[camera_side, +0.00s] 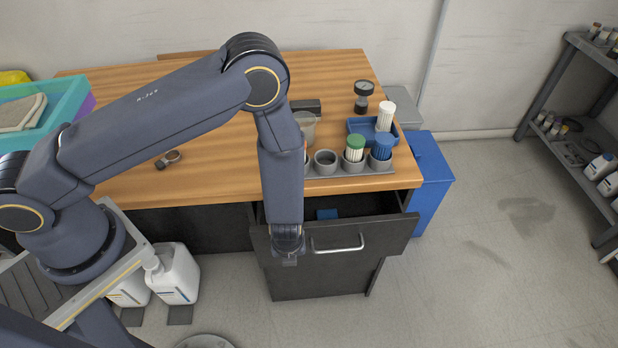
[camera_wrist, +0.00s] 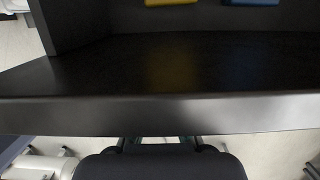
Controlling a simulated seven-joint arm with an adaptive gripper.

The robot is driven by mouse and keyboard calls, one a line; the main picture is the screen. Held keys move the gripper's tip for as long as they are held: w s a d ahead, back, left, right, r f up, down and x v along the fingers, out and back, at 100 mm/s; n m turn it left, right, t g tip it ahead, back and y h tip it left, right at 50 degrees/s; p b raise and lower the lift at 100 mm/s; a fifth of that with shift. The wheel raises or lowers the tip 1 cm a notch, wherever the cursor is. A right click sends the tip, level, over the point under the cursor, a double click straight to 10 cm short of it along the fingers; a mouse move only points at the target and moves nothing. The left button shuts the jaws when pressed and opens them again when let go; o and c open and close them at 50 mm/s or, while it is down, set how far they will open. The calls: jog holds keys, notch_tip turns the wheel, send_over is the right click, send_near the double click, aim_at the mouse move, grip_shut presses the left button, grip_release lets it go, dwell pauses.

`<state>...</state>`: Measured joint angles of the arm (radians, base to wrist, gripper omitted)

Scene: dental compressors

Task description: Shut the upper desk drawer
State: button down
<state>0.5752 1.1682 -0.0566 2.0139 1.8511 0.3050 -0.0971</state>
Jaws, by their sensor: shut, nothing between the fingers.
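The upper desk drawer (camera_side: 385,236) is dark grey and stands pulled out from under the wooden desktop, with a gap showing its inside. Its metal bar handle (camera_side: 337,245) is on the front face. In the wrist view the drawer's front edge (camera_wrist: 160,112) crosses the picture, with the dark inside beyond it. My gripper (camera_side: 290,260) is shut and empty, pointing down by the left part of the drawer front, left of the handle. In the wrist view my gripper (camera_wrist: 160,141) shows just outside that edge, its fingers mostly hidden. I cannot tell whether it touches the front.
A blue item (camera_side: 327,214) lies in the drawer; a yellow item (camera_wrist: 172,2) shows there too. On the desktop (camera_side: 215,180) are a grey holder (camera_side: 350,171) with capped bottles and a blue tray (camera_side: 361,126). A blue bin (camera_side: 432,175) stands right of the desk. White jugs (camera_side: 176,274) stand left.

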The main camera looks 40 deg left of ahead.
jog(key=s+d, duration=0.3)
notch_tip(320, 180, up, 10)
jog(key=w+r+n+y, duration=0.1)
jog(key=s+d+f+m+t+y, duration=0.1)
jog(key=s+d+f+t+y, duration=0.25)
jog(key=d, duration=0.45)
send_near(307, 255)
jog(key=f, duration=0.2)
jog(key=a, duration=0.1)
jog(key=w+a+t, duration=0.1)
jog(key=shift+w+a, duration=0.3)
jog(key=shift+w, duration=0.05)
jog(key=shift+w+a, duration=0.35)
jog(key=shift+a, duration=0.05)
